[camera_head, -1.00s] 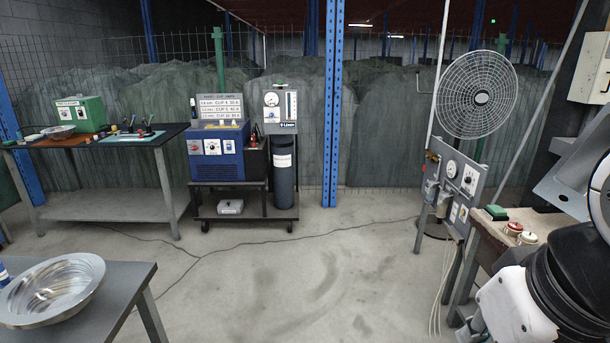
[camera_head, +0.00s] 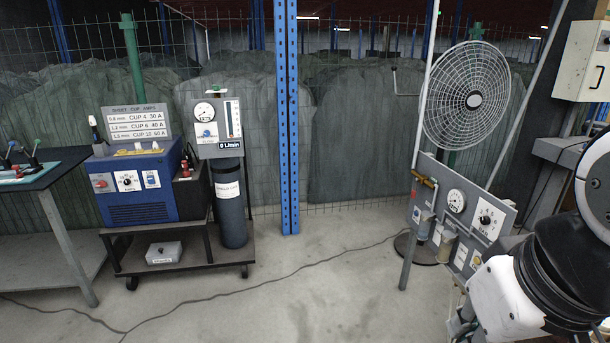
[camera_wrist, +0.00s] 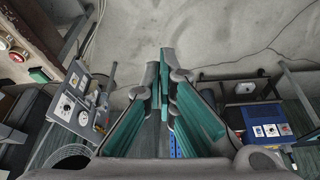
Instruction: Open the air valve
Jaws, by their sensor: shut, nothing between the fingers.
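A grey air panel (camera_head: 463,215) stands at the right in the head view, with a round gauge (camera_head: 456,201), a black knob (camera_head: 487,221) and filter bowls. A small brass-coloured handle or fitting (camera_head: 425,180) sits at its upper left; it looks like the air valve, but its position is too small to read. The panel also shows at the left in the wrist view (camera_wrist: 78,98). My gripper (camera_wrist: 165,65) has green-padded fingers brought together, empty, over bare floor. It is apart from the panel. The head view does not show its fingers.
A cart (camera_head: 180,262) with a blue power unit (camera_head: 138,186) and dark gas cylinder (camera_head: 229,205) stands left of a blue post (camera_head: 287,120). A fan (camera_head: 467,96) is behind the panel. A cable (camera_head: 290,268) crosses the otherwise clear floor.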

